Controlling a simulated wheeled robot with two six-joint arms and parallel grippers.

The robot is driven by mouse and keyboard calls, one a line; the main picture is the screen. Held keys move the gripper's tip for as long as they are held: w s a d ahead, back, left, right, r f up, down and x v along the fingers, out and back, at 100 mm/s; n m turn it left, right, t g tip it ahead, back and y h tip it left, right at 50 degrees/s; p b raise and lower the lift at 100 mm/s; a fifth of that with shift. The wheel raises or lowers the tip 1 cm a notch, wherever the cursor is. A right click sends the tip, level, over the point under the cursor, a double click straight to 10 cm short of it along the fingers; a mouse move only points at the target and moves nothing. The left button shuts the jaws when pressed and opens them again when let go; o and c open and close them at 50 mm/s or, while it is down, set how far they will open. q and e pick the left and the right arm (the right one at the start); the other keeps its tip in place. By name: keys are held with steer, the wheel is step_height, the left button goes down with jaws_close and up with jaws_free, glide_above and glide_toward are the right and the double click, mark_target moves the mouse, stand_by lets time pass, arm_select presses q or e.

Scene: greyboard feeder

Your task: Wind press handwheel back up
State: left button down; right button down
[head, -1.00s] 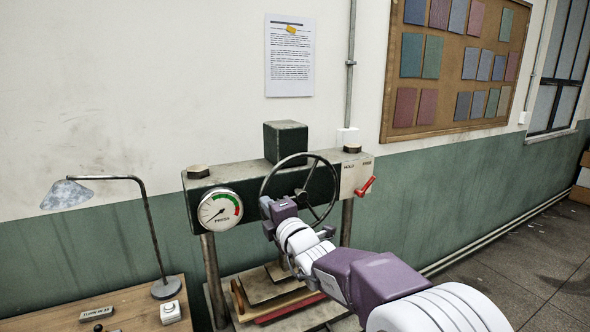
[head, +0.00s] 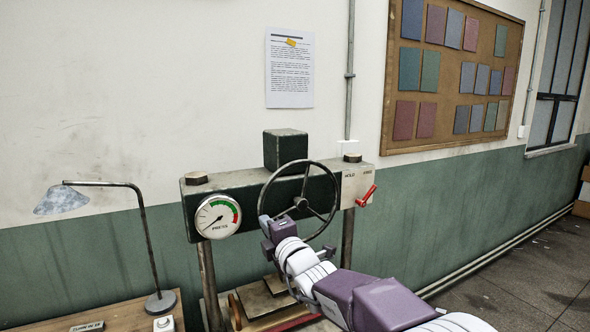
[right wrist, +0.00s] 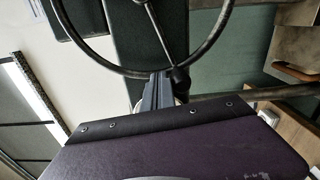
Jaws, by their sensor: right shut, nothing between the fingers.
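The press handwheel (head: 334,186) is a dark metal ring with thin spokes and a central hub, mounted on the front of the press. My right gripper (head: 264,220) is at the wheel's lower left rim, its fingers shut with nothing between them. In the right wrist view the shut fingers (right wrist: 157,92) are close to the rim of the wheel (right wrist: 102,58), beside a dark knob (right wrist: 179,78) at the rim. Whether they touch the knob is unclear. My left gripper is out of view.
A round gauge (head: 218,216) is left of the wheel, its needle pointing lower left. A red lever (head: 367,196) is on the right. A desk lamp (head: 62,200) stands on the wooden table (head: 134,318) at left. Stacked boards (head: 262,300) lie under the press.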

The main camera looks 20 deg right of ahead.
steer(key=f+b, duration=0.2)
steer(key=shift+d+f, duration=0.2)
steer(key=shift+f, duration=0.2)
steer(key=f+b, duration=0.1)
steer(key=d+f+b, duration=0.1)
steer(key=f, duration=0.1)
steer(key=shift+w+d+b, duration=0.15)
steer(key=shift+d+b, duration=0.15)
steer(key=shift+b, duration=0.1)
steer(key=shift+d+f+b, duration=0.7)
steer(key=shift+d+f, duration=0.35)
steer(key=shift+f, duration=0.05)
